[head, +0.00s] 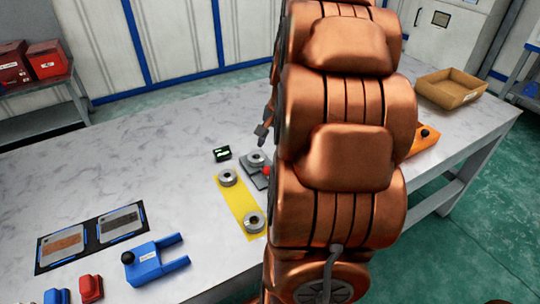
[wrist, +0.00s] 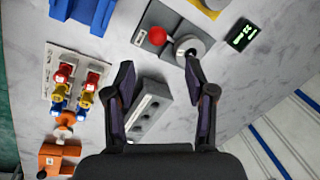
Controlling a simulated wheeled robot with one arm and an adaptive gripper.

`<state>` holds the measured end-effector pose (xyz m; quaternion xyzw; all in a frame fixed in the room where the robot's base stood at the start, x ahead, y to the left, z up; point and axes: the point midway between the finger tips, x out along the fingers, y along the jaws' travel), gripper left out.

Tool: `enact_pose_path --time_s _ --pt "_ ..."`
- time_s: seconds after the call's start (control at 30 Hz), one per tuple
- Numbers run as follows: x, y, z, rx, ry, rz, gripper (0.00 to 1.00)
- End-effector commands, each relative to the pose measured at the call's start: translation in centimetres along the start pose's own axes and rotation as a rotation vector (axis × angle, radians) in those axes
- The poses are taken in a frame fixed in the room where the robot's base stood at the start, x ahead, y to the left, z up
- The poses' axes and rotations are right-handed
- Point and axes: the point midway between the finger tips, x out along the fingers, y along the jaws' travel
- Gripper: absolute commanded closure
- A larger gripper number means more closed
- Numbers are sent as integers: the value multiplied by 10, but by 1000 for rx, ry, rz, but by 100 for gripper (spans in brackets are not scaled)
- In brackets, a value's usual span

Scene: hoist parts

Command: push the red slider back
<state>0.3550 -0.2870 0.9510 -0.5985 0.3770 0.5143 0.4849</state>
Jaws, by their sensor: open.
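A red round knob (wrist: 157,36) sits on a grey base plate (wrist: 146,22) beside a metal ring (wrist: 190,48) in the wrist view. The knob also shows in the head view (head: 267,170), partly hidden by my arm. I cannot tell for sure that this knob is the red slider. Two other red parts (wrist: 65,73) sit on a pale board (wrist: 50,62) at the left of the wrist view. My gripper (wrist: 158,72) is open and empty, its fingertips just below the knob and ring in that picture; contact cannot be judged.
A grey block with holes (wrist: 150,110) lies between my fingers in the wrist view. A small display (wrist: 242,34) stands right of the ring. A yellow plate with metal rings (head: 238,205) and a blue forked part (head: 150,264) lie on the table.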

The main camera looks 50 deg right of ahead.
Motion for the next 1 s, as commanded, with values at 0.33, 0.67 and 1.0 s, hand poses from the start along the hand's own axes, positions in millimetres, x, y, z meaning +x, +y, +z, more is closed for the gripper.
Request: enact_pose_path --time_s 0.33,0.67,1.0 --pt "-26 -1 0 0 2 -2 45" --pt "-26 0 0 -1 1 -1 45" --pt "-26 0 0 -1 1 -1 45"
